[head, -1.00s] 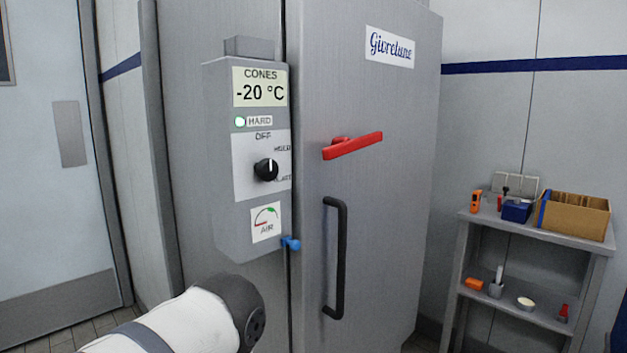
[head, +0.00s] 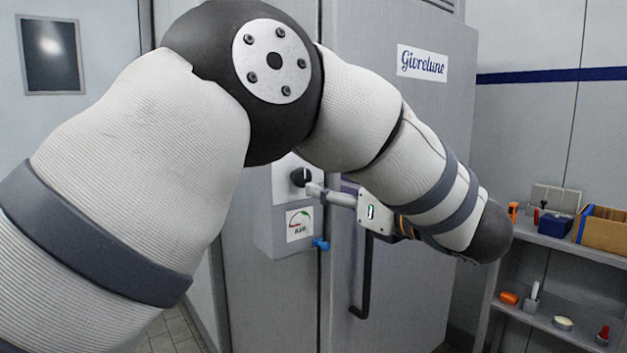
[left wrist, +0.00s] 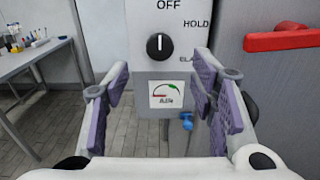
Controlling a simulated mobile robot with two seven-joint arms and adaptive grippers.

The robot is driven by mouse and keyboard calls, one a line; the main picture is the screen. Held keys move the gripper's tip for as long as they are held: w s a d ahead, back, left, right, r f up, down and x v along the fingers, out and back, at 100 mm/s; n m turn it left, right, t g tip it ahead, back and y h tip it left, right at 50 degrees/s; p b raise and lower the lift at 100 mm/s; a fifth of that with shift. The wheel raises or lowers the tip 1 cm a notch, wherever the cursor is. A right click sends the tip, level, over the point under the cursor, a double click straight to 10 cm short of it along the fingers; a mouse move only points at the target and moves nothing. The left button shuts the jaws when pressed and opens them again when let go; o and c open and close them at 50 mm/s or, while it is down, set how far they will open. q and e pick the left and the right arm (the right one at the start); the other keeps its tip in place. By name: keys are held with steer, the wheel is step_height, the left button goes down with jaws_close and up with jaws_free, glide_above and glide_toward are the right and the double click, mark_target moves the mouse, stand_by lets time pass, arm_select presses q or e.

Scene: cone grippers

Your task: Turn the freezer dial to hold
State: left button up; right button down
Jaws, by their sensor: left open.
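The freezer dial (head: 300,177) is a round black knob on the grey control box at the freezer's left side. In the left wrist view the dial (left wrist: 160,46) has its white mark upright, towards OFF; the HOLD label (left wrist: 197,24) is up and to its right. My left gripper (head: 316,190) is open, its tips close to the dial in the head view. In the left wrist view its purple-padded fingers (left wrist: 163,80) stand apart on either side, with the dial between and beyond them; contact is not visible. My arm hides the box's upper part in the head view.
Below the dial are the air gauge (head: 300,224) and a blue valve (head: 321,244). The black door handle (head: 366,285) is to the right. A red lever (left wrist: 285,38) shows in the left wrist view. A shelf (head: 560,245) with a cardboard box stands at right.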

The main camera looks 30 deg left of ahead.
mark_target(305, 178)
arm_select(q)
steer(key=x, duration=0.7)
steer(key=shift+c, duration=0.5)
steer(key=c, duration=1)
